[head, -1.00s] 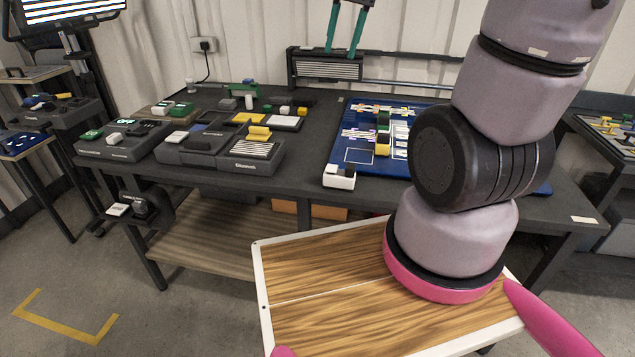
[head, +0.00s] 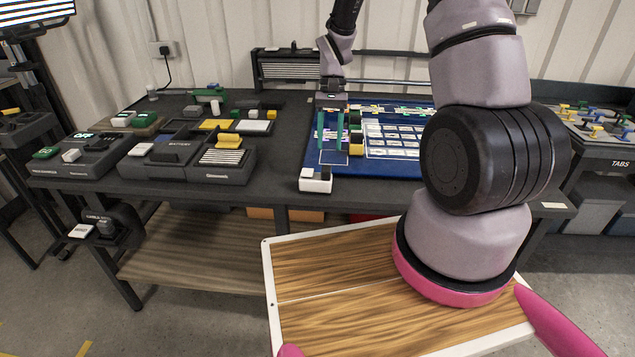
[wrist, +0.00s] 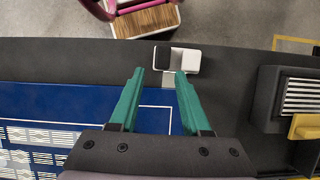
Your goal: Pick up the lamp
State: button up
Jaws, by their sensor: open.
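No object is plainly marked as the lamp, and I cannot tell which one it is. A small white-and-black block (head: 315,181) sits at the front edge of the dark table, by the blue mat's near left corner. It also shows in the wrist view (wrist: 183,60), just beyond my fingertips. My gripper (head: 329,148) has two teal fingers, spread apart and empty, over the left part of the blue mat (head: 345,178). In the wrist view, my gripper (wrist: 159,72) is open, with the block apart from its fingers. A yellow-and-black block (head: 356,144) stands just right of the fingers.
Grey module trays (head: 215,165) with green, white and yellow blocks fill the table's left half. A slatted grey unit (head: 285,70) stands at the back. A side table (head: 605,145) with colored tabs is at right. Dark tabletop (head: 275,185) between trays and mat is bare.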

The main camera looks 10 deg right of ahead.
aim_at(326, 168)
jog(key=x, duration=0.6)
jog(key=shift+s+a+f, duration=0.15)
jog(key=shift+s+a, duration=0.05)
jog(key=shift+a, duration=0.1)
jog(key=shift+c, duration=0.3)
grip_shut()
dwell(0.9)
